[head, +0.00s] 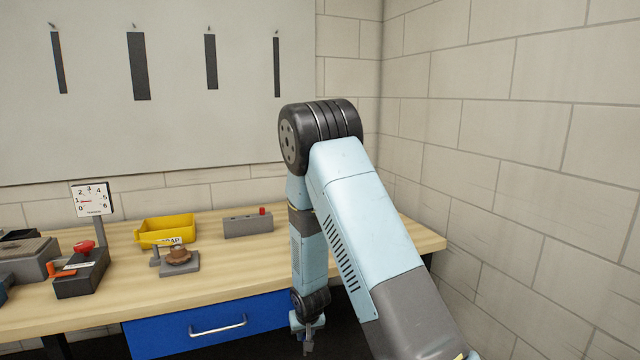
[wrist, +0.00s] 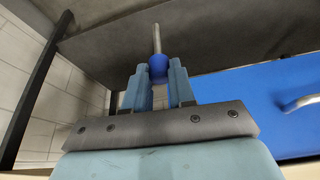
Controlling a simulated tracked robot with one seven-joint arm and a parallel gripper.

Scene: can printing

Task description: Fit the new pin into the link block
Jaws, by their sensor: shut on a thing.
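My gripper (wrist: 157,84) is shut on a pin in the wrist view. The pin has a blue end (wrist: 158,67) between the fingertips and a thin metal shaft (wrist: 156,38) pointing away from them. In the head view my gripper (head: 307,342) hangs low at the bench's front, right of the blue drawer, and the pin cannot be made out. A long grey block (head: 243,228) with a red peg on top stands on the bench. A grey fixture (head: 192,266) with a brown round part stands nearer the front. I cannot tell which is the link block.
A yellow bin (head: 150,240) stands behind the fixture. A dial gauge (head: 92,200) and a dark device with a red knob (head: 82,275) stand at left. The blue drawer (head: 170,338) is closed. A block wall (head: 530,150) bounds the right side.

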